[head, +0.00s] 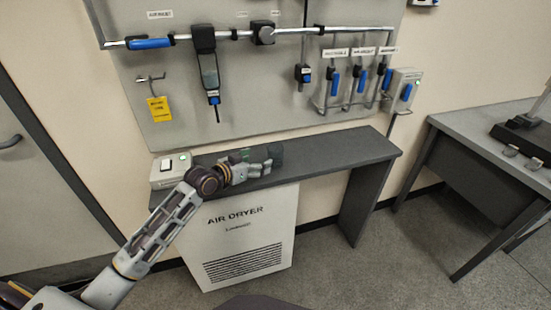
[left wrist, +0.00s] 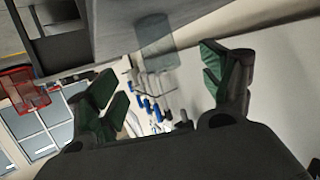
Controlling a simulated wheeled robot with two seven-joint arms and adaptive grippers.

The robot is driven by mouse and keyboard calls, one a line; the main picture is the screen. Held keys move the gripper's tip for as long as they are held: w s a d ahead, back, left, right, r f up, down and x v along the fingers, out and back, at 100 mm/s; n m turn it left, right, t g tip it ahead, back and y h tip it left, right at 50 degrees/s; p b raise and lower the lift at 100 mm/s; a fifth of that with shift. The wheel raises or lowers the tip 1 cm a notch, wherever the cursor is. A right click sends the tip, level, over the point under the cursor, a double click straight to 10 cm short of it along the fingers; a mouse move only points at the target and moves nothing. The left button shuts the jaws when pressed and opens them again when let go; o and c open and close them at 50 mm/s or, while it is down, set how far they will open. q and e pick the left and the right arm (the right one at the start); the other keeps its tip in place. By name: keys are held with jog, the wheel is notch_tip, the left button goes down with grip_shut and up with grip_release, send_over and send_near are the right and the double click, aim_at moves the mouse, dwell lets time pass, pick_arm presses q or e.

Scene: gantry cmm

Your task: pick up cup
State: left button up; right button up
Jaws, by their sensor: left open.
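The cup (head: 277,153) is a dark, see-through cylinder on the grey shelf, just past my left fingertips in the head view. It also shows in the left wrist view as a translucent blue-grey cylinder (left wrist: 155,38) at the top middle, beyond the gap between the fingers. My left gripper (head: 262,161) is over the shelf with its fingers pointing right toward the cup. In the left wrist view its green-padded fingers (left wrist: 165,82) are wide apart with nothing between them. I cannot tell the exact gap to the cup. My right gripper is not in view.
The grey shelf (head: 335,156) stands over a white air dryer cabinet (head: 250,235). A small switch box (head: 170,168) sits at its left end. A wall panel with pipes and blue-handled valves (head: 150,43) rises behind. A dark table (head: 490,150) stands at right.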

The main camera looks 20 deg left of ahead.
aim_at(270, 156)
pick_arm(q)
jog(key=shift+x, duration=3.05)
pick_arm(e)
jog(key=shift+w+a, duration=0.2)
pick_arm(q)
jog(key=shift+w, duration=0.1)
jog(key=shift+w+d+f, duration=0.2)
jog(key=shift+w+d, duration=0.05)
jog(key=shift+w, duration=0.2)
jog(key=shift+x, duration=0.8)
jog(key=shift+b+x, duration=0.35)
jog(key=shift+x, duration=0.8)
jog(key=shift+d, duration=0.1)
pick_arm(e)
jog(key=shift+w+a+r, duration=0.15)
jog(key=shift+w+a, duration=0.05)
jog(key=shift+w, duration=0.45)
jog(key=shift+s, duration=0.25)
